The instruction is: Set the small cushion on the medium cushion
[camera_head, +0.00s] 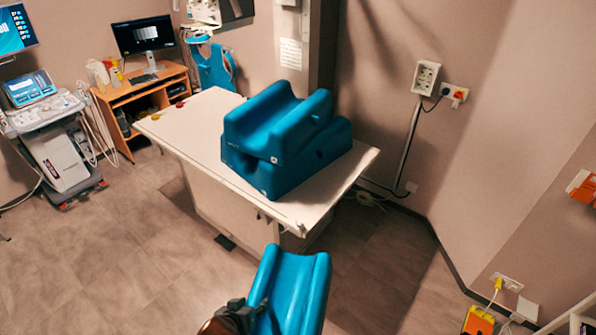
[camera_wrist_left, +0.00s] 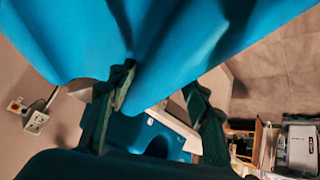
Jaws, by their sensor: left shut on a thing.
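The small cushion (camera_head: 293,285), blue with a trough along its top, is at the bottom middle of the head view, in front of the table. My left gripper (camera_head: 250,312) is shut on its left side; the cushion hides part of the fingers. In the left wrist view the small cushion (camera_wrist_left: 200,40) fills the top, between the dark fingers of my left gripper (camera_wrist_left: 158,82). The medium cushion (camera_head: 280,122), also blue and troughed, lies on a larger blue cushion (camera_head: 285,180) on the table. Its trough is empty. My right gripper is out of view.
The white table (camera_head: 190,130) has free room left of the stack. A wooden desk (camera_head: 145,100) with a monitor and an ultrasound cart (camera_head: 60,150) stand at the left. Wall sockets (camera_head: 425,78) are at the right. The floor around the table is mostly clear.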

